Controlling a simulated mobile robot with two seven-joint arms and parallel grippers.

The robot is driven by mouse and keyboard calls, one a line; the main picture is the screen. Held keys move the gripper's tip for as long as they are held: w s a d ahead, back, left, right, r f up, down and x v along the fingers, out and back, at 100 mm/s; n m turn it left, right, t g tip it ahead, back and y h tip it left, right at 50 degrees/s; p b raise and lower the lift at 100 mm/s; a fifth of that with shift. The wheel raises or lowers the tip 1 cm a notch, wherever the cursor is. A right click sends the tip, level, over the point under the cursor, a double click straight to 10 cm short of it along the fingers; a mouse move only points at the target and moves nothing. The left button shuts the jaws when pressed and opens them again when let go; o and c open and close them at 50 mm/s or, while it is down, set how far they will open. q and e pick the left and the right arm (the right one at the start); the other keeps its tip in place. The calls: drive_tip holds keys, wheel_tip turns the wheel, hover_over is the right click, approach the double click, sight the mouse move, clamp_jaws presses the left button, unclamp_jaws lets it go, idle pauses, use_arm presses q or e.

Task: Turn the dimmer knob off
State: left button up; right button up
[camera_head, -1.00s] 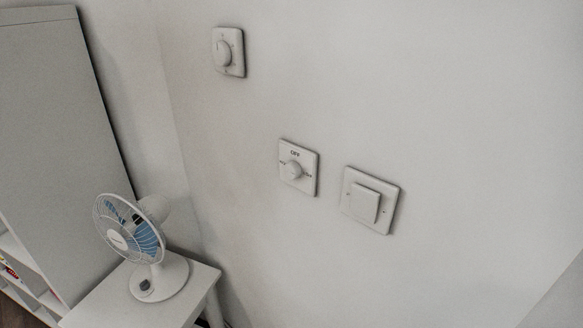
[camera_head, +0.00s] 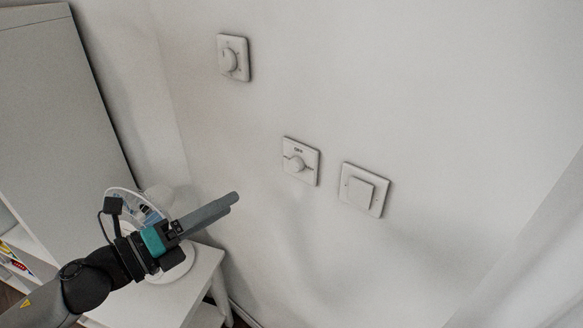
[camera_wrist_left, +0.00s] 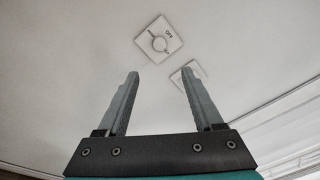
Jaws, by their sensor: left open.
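My right gripper is not in view.
A white fan (camera_head: 125,198) on a small white table (camera_head: 205,275) is partly behind my left arm. The wall around the plates is clear.

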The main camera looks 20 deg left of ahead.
use_arm(q)
drive_tip(key=p, duration=0.1)
approach(294, 168)
drive_tip(key=p+x, duration=0.2)
drive_tip(key=x, duration=0.4)
drive_tip(key=shift+r, duration=0.15)
drive_tip(key=shift+p+x, duration=0.35)
drive_tip(key=shift+x, duration=0.65)
clamp_jaws()
